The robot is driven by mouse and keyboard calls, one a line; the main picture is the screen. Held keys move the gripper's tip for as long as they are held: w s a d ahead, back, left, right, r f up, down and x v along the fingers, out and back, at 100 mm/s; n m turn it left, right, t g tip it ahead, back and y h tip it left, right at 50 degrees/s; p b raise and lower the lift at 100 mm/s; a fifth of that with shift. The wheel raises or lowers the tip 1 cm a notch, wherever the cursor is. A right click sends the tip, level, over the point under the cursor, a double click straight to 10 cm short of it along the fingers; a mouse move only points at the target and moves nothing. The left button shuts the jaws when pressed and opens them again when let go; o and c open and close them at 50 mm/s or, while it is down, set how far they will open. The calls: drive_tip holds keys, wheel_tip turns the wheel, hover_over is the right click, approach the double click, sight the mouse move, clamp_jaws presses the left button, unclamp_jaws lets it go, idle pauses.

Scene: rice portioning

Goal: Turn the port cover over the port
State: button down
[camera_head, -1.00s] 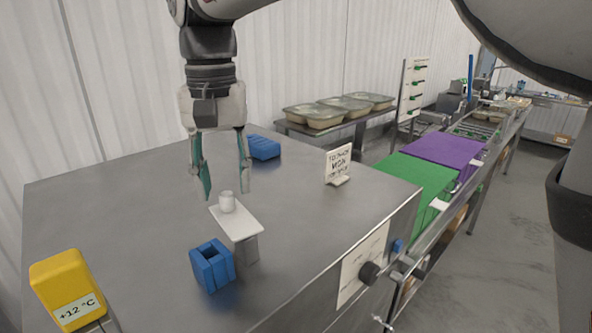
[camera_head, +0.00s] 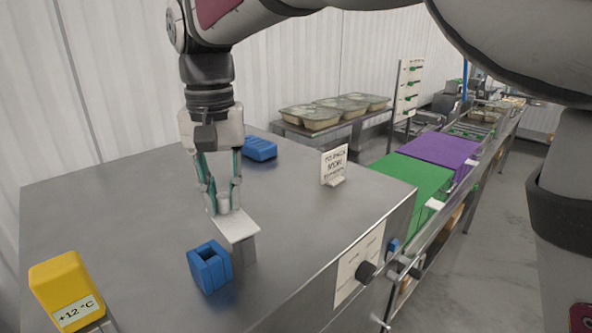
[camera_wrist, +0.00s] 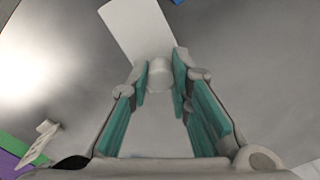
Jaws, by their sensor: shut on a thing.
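The port cover looks to be a flat white plate (camera_head: 238,228) with a small round white knob near one end; the plate also shows in the wrist view (camera_wrist: 135,25). My gripper (camera_head: 223,209) points down at the plate, its teal-lined fingers shut on the knob (camera_wrist: 159,70). In the head view the fingers mostly hide the knob. A grey block (camera_head: 243,249) shows under the plate's near end. No port opening can be made out.
A blue slotted block (camera_head: 210,268) stands close in front of the plate. Another blue block (camera_head: 260,148) lies behind, a white sign (camera_head: 334,165) stands to the right, and a yellow +12 °C display (camera_head: 65,285) is front left. The steel top's left side is clear.

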drive_tip(key=shift+a, duration=0.1)
drive_tip(key=n, duration=0.1)
drive_tip(key=s+n, duration=0.1)
drive_tip(key=shift+a+n, duration=0.4)
drive_tip(key=n, duration=0.1)
drive_tip(key=s+n, duration=0.1)
drive_tip(key=shift+s+a+n+p, duration=0.15)
drive_tip(key=shift+a+n+p, duration=0.15)
drive_tip(key=s+n, duration=0.1)
drive_tip(key=n, duration=0.1)
drive_tip(key=s+n, duration=0.1)
drive_tip(key=n, duration=0.1)
drive_tip(key=shift+s+a+n, duration=0.1)
drive_tip(key=shift+a+n, duration=0.1)
drive_tip(key=shift+n, duration=0.1)
drive_tip(key=n, duration=0.1)
drive_tip(key=s+n, duration=0.1)
drive_tip(key=n, duration=0.1)
drive_tip(key=s+n+b, duration=0.1)
drive_tip(key=shift+s+d, duration=0.1)
drive_tip(key=shift+d, duration=0.15)
drive_tip(key=shift+s+d+n+b, duration=0.25)
drive_tip(key=shift+s+n, duration=0.1)
drive_tip(key=shift+n, duration=0.6)
drive_tip(key=shift+s+d+n+b, duration=0.15)
drive_tip(key=shift+s+d+n, duration=0.2)
drive_tip(key=shift+n, duration=0.65)
drive_tip(key=shift+s+d+n+b, duration=0.2)
drive_tip(key=shift+s+n, duration=0.2)
drive_tip(key=shift+n, duration=0.55)
